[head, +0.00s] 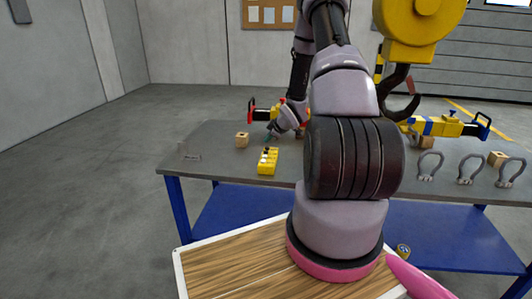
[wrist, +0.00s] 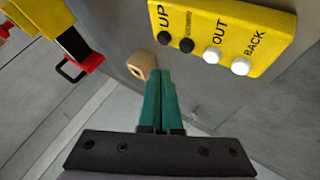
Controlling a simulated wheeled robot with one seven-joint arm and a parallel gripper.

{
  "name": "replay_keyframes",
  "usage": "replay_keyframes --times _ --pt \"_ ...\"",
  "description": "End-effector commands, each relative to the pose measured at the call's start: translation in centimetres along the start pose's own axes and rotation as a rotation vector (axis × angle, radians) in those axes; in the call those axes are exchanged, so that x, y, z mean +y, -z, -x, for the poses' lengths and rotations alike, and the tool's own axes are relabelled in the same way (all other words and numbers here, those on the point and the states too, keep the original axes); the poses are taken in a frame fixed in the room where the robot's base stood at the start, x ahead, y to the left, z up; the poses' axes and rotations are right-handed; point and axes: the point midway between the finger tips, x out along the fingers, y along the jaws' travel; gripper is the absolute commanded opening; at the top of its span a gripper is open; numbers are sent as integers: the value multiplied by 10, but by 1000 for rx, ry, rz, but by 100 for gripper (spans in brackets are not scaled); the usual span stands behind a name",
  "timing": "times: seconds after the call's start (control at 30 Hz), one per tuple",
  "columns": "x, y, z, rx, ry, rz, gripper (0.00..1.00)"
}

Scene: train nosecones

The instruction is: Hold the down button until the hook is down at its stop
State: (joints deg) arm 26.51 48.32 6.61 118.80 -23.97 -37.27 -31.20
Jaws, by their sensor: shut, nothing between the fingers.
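The yellow control box (head: 267,162) lies on the grey table. In the wrist view the box (wrist: 262,22) has two black buttons and two white ones. One black button (wrist: 164,38) is beside the word UP. The other black button (wrist: 186,45) has a small label I cannot read. My gripper (wrist: 159,72) is shut and empty, its green fingertips just below the black buttons in the picture and not visibly touching them. In the head view my gripper (head: 272,134) is small, behind the box. The dark hook (head: 403,98) hangs from the yellow hoist block (head: 420,32), its tip above the table.
A wooden cube (head: 242,140) stands left of the control box; a cube (wrist: 142,66) also shows beyond my fingertips. Several grey shackles (head: 429,166) stand at the right of the table (head: 215,160). Yellow-and-blue fittings (head: 440,126) lie behind them. My arm covers the table's middle.

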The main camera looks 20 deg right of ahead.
Motion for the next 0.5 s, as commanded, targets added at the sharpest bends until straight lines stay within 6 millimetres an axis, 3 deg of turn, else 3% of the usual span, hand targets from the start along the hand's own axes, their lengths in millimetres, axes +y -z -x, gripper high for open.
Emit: replay_keyframes --times 0.2,0.5 --pt "10 9 13 0 -1 -1 0" --pt "11 10 15 0 0 -1 0"
